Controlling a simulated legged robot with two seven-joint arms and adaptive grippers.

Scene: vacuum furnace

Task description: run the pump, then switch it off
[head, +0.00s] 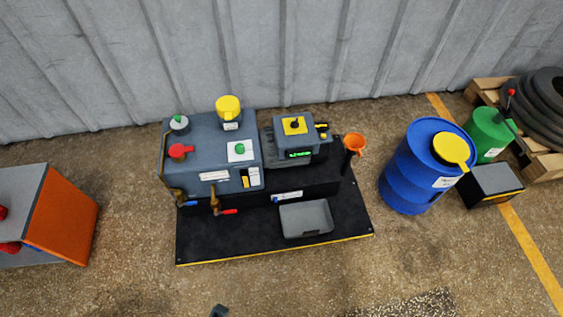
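The pump unit stands on a black platform (255,247) with a yellow front edge. Its blue-grey tank (215,140) carries a green button on a white plate (241,150), a yellow cap (229,107), a red knob (180,151) and a grey knob with a green top (179,123). To its right, a smaller grey housing (296,131) has a black rotary switch on a yellow plate (294,125) and a lit green display (300,154). Neither gripper can be made out. A small dark shape at the bottom edge cannot be identified.
Valves with a blue lever (191,204) and a red lever (229,212) stick out in front. A grey tray (306,218) and an orange funnel (354,144) are at right. A blue drum (410,180) stands farther right, an orange-sided cabinet (65,215) at left.

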